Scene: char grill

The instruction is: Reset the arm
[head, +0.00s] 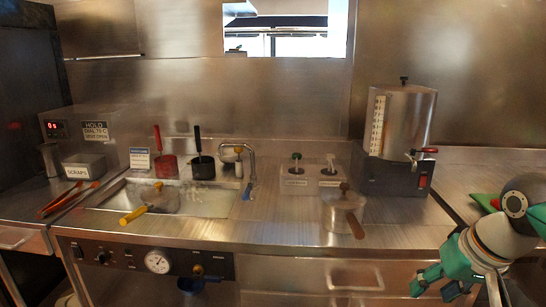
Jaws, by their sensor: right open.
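My right arm comes in from the lower right, with a teal and light-coloured wrist. My right gripper (432,290) is open and empty, in front of the steel counter's front edge at the lower right. No object is between its fingers. The lower part of the gripper is close to the bottom edge of the picture. My left arm and left gripper are not in the head view.
Orange tongs (68,198) lie at left. A drawer handle (355,278) sits left of my right gripper.

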